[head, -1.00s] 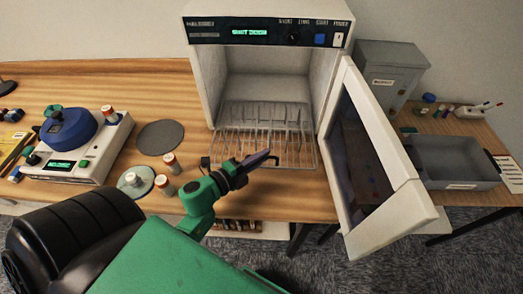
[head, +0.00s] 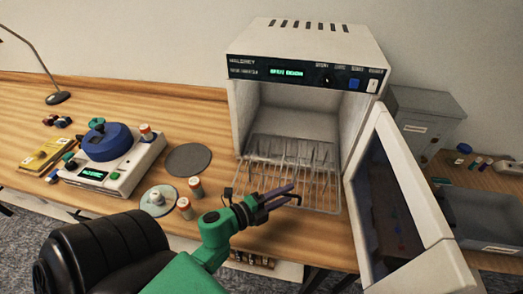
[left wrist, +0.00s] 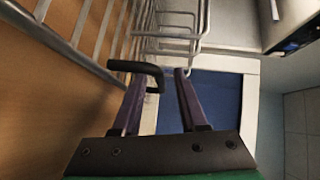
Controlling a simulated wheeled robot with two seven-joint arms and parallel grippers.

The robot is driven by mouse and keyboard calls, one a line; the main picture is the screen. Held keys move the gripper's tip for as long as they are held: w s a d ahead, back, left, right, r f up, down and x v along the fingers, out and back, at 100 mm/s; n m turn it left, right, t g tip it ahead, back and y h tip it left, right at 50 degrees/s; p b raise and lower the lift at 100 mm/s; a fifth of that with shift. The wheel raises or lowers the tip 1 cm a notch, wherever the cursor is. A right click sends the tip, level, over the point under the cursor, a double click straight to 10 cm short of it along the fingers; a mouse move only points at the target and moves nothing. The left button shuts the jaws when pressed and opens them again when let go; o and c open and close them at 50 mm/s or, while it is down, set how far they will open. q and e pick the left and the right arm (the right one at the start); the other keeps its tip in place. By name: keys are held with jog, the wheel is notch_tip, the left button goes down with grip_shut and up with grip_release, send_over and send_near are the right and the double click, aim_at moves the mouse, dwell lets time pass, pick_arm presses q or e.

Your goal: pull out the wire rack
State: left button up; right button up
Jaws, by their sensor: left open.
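The wire rack (head: 318,190) lies level in the white cabinet (head: 295,50); its front part sticks out past the open front. My left gripper (head: 294,193) is open at the rack's front edge, its purple fingers pointing right. In the left wrist view, a black handle (left wrist: 138,67) crosses by the left finger of my left gripper (left wrist: 160,78), and its end reaches between the fingers. I cannot tell whether they touch. Rack wires (left wrist: 100,35) show beyond it. The cabinet door (head: 400,195) stands open to the right. My right gripper is not in view.
A white device with a blue lid (head: 105,142), a grey disc (head: 188,160) and orange-capped vials (head: 184,208) stand left on the wooden bench. The open door bounds the space right of the rack. A grey bin (head: 485,215) stands beyond it.

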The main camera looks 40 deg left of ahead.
pick_arm(q)
jog(key=b+v, duration=0.1)
jog(key=v, duration=0.2)
jog(key=b+v, duration=0.1)
jog(key=v, duration=0.2)
jog(key=b+v, duration=0.1)
jog(key=v, duration=0.3)
jog(key=shift+s+f, duration=0.15)
jog(key=shift+f, duration=0.2)
jog(key=v, duration=0.4)
jog(key=shift+s+r+p, duration=0.1)
jog(key=shift+r+p, duration=0.2)
jog(key=shift+r, duration=0.05)
